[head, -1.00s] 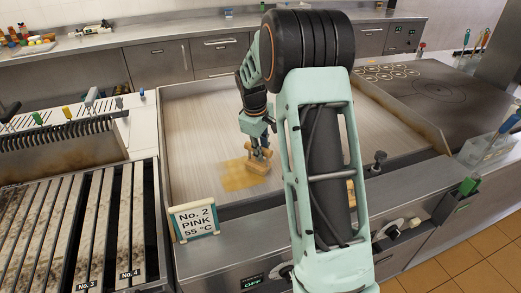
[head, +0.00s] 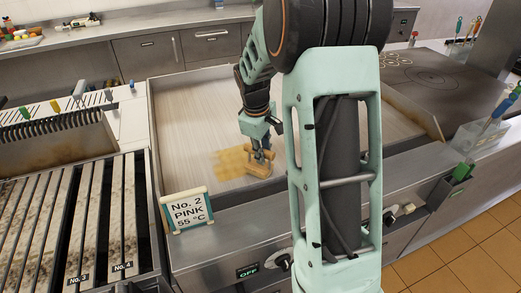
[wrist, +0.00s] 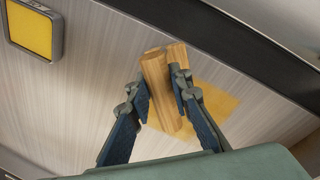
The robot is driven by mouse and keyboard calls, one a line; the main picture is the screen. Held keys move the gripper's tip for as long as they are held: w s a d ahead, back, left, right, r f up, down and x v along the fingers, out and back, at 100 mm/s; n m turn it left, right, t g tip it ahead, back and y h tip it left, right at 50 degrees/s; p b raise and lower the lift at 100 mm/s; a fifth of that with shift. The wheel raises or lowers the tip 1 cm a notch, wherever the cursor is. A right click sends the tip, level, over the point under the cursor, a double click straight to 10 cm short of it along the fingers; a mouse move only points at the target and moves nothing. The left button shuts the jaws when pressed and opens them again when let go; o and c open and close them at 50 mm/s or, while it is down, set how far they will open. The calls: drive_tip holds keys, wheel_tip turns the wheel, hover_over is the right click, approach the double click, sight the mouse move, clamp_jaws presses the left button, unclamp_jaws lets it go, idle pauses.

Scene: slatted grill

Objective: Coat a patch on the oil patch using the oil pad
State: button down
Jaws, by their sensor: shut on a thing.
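The oil pad (head: 259,168) is a light wooden block with a wooden grip bar. In the wrist view the pad (wrist: 158,82) sits between the fingers. My gripper (head: 258,152) is shut on the bar; its fingertips (wrist: 162,86) press on both sides. The oil patch (head: 232,163) is a yellow-brown area on the pale griddle plate. The pad is at the patch's near right edge, low over the plate; whether it touches is unclear. In the wrist view part of the patch (wrist: 218,103) shows right of the pad, and the pad and fingers hide some of it.
A yellow square in a grey frame (wrist: 33,31) lies on the plate in the wrist view. A sign reading No. 2 PINK 55 °C (head: 187,211) stands at the griddle's front edge. A slatted grill (head: 85,220) is at the left. The plate behind the patch is clear.

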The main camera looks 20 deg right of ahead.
drive_tip(key=shift+s, duration=0.15)
drive_tip(key=shift+r, duration=0.1)
drive_tip(key=shift+r+p, duration=2.25)
drive_tip(key=shift+r, duration=0.7)
drive_tip(key=shift+r+p, duration=1.2)
drive_tip(key=shift+r, duration=0.4)
drive_tip(key=shift+f, duration=0.1)
